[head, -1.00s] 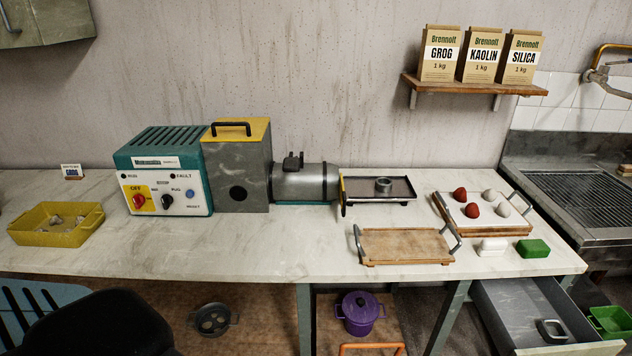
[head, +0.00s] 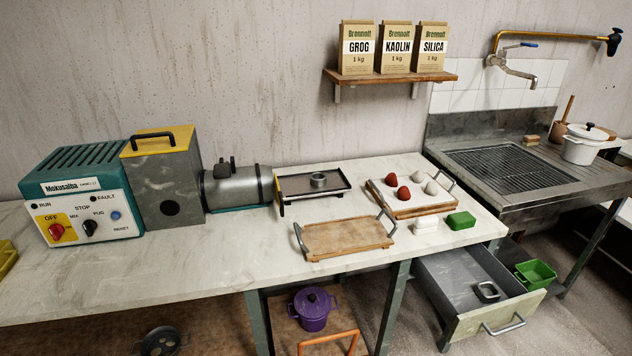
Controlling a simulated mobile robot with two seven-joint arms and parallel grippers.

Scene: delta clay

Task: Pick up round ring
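A round grey ring (head: 318,180) sits on the dark tray (head: 290,187) at the outlet end of the pug mill. A second, squarish grey ring-like piece (head: 487,290) lies in the open drawer (head: 450,272) under the right end of the table. Neither of my grippers shows in the head view.
The pug mill (head: 85,205) fills the table's left side. An empty wooden tray (head: 345,240) stands in front of the dark tray. A board (head: 402,207) with red and white lumps, a white block (head: 426,224) and a green block (head: 461,220) are to the right. The open drawer juts out below.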

